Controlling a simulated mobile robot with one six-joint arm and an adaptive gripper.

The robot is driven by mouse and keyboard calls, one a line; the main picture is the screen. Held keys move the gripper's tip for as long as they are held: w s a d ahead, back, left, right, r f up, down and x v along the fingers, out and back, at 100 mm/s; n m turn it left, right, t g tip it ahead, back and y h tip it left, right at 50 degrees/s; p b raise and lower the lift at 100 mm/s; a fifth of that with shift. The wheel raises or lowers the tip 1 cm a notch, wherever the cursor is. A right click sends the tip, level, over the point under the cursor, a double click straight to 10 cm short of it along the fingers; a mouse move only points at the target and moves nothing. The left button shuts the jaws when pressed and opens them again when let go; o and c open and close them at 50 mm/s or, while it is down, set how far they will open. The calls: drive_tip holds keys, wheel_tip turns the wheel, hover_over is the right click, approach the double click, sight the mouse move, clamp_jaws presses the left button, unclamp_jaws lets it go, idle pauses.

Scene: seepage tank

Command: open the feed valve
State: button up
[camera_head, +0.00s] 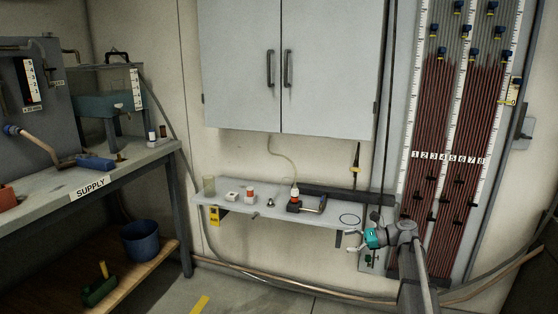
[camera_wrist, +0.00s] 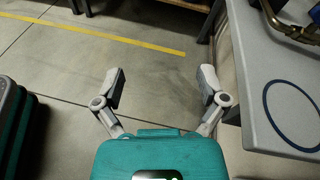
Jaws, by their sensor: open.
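I cannot tell for sure which part is the feed valve. A blue handle-like part (camera_head: 95,162) lies on the supply bench at the left, near the end of a pale hose. On the wall shelf, a small dark fitting with a blue part (camera_head: 322,203) stands right of centre. In the wrist view, a brass fitting (camera_wrist: 292,28) shows at the top right corner, partly cut off. My gripper (camera_head: 352,241) is just off the shelf's front right end, far from the bench. In the wrist view, my gripper (camera_wrist: 162,80) is open, with only floor between its fingers.
The wall shelf (camera_head: 232,208) carries a beaker, small containers and a dark ring (camera_head: 349,219). A grey cabinet (camera_head: 290,65) hangs above it. A tube panel (camera_head: 450,150) stands behind my arm. The supply bench (camera_head: 140,158) holds a tank (camera_head: 105,103); a blue bucket (camera_head: 141,243) sits below.

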drive_tip(key=s+a+f+n+g+h, duration=0.1)
drive_tip(key=s+a+f+n+h, duration=0.4)
drive_tip(key=s, duration=0.4)
drive_tip(key=s+a+f+n+g+h, duration=0.1)
drive_tip(key=s+a+f+n+h, duration=0.2)
drive_tip(key=s+f+n+h, duration=0.45)
drive_tip(key=s+d+n+h, duration=0.25)
drive_tip(key=s+n, duration=0.25)
drive_tip(key=s, duration=0.4)
wheel_tip(320, 180, up, 37)
drive_tip(key=p, duration=3.8)
drive_tip(key=shift+w+a+p, duration=0.15)
drive_tip(key=shift+a+p, duration=0.15)
drive_tip(key=shift+p, duration=0.1)
